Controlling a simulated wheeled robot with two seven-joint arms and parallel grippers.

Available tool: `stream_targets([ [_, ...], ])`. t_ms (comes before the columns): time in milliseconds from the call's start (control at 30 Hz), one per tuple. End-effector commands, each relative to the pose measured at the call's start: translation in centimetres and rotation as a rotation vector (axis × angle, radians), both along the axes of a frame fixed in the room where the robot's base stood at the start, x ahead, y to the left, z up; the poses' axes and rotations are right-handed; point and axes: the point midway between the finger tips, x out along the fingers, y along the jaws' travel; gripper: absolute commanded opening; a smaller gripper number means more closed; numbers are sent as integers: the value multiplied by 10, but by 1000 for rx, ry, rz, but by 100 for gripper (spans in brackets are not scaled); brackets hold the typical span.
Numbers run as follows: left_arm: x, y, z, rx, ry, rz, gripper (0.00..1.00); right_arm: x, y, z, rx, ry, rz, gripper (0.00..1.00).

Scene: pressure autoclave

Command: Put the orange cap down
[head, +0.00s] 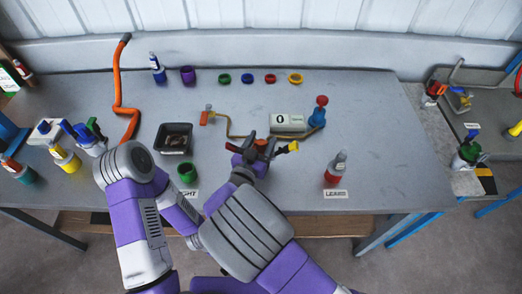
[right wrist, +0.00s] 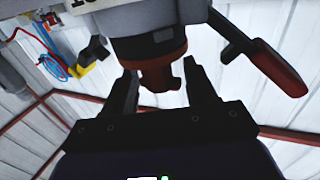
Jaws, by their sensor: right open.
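An orange ring-shaped cap (head: 295,78) lies on the grey table (head: 365,140) near its back edge, at the right end of a row of coloured caps. My right gripper (head: 258,152) is over the middle front of the table, well short of that cap. In the right wrist view its two fingers (right wrist: 162,95) stand apart, either side of a dark red-brown knob-like part (right wrist: 160,76) under a dark body; contact cannot be told. A lever with a red end (right wrist: 275,72) is beside it. My left gripper is not visible; its arm folds behind my right arm.
Green (head: 224,79), blue (head: 247,78) and red (head: 270,79) caps share the row. The table's right side is clear.

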Motion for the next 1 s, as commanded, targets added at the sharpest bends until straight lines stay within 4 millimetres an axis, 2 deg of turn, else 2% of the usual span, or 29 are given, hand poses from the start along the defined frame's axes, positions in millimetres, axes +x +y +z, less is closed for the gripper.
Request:
stream_targets([
  [67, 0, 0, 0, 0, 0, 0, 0, 0, 0, 0, 0, 0, 1, 56],
  [433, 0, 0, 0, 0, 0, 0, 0, -1, 0, 0, 0, 1, 0, 0],
  [733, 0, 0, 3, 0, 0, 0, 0, -1, 1, 6, 2, -1, 1, 0],
  [867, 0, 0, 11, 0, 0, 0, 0, -1, 1, 28, 6, -2, 1, 0],
  [1000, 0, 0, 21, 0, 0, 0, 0, -1, 1, 58, 6, -3, 1, 0],
])
